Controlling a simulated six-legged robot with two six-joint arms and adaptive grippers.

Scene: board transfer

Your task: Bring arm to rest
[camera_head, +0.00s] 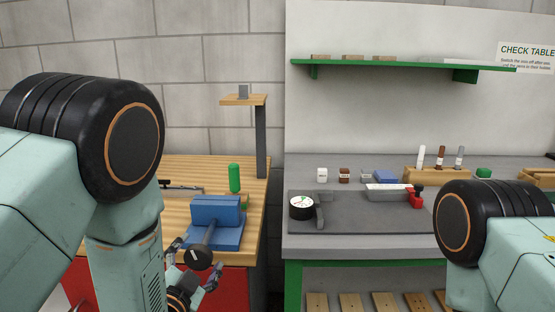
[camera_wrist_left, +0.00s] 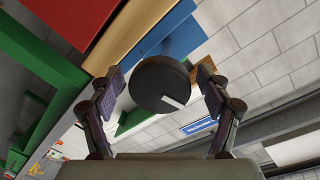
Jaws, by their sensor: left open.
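My left arm comes in from the left in the head view, its forearm hanging down beside the wooden bench. My left gripper (camera_head: 197,260) is low in front of the bench, fingers spread and empty. In the left wrist view the open fingers of the gripper (camera_wrist_left: 153,82) stand on both sides of a round black knob (camera_wrist_left: 160,84), with gaps to it. In the head view the knob (camera_head: 200,259) ends the bar of a blue vise (camera_head: 214,211). My right arm shows only in part at the right; its gripper is out of view.
The wooden bench (camera_head: 258,170) carries a green cylinder (camera_head: 234,178) and a post with a small shelf (camera_head: 243,100). A grey table (camera_head: 300,248) on a green frame holds a dial gauge (camera_head: 301,207) and a wooden block with pens (camera_head: 437,175). A gap separates bench and table.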

